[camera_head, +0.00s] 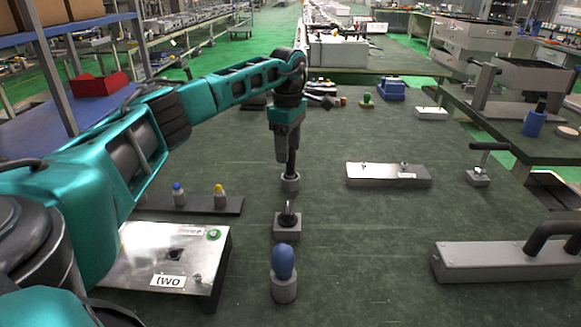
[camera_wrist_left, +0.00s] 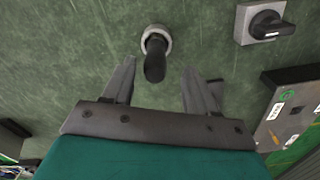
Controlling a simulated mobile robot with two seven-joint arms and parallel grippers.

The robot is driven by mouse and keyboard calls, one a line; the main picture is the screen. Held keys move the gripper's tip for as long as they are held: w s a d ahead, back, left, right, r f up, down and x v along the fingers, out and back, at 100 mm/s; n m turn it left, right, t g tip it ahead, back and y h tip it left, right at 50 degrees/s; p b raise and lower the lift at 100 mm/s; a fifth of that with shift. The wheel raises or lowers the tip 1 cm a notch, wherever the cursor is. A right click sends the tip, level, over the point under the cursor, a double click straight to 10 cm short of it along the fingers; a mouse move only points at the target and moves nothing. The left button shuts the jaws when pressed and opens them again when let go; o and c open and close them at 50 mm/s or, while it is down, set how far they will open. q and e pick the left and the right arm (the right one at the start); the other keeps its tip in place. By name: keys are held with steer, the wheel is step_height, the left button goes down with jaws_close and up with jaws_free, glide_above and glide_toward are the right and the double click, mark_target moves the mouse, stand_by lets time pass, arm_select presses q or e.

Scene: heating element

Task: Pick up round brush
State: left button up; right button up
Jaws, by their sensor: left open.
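A dark, upright round piece, which looks like the round brush (camera_wrist_left: 154,62), stands in a round grey holder (camera_head: 290,184) on the green table. In the left wrist view its dark top shows just ahead of and between my fingertips. My left gripper (camera_head: 291,160) is pointed down over the holder, with its fingers (camera_wrist_left: 160,75) spread apart and nothing clasped between them. In the head view the gripper and the dark piece overlap, so I cannot tell them apart clearly there. My right gripper is in neither view.
A grey block with a black knob (camera_head: 287,226) and a blue-topped cylinder (camera_head: 284,278) stand nearer on the table. A metal box (camera_head: 150,265) and a dark strip with small bottles (camera_head: 190,206) lie left. A flat grey block (camera_head: 388,177) lies right; table between is clear.

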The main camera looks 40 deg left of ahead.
mark_target(291, 163)
arm_select(q)
steer(key=f, duration=0.5)
steer(key=shift+w+d+f, duration=0.1)
steer(key=shift+w+f, duration=0.05)
steer(key=shift+w, duration=0.2)
jaws_close()
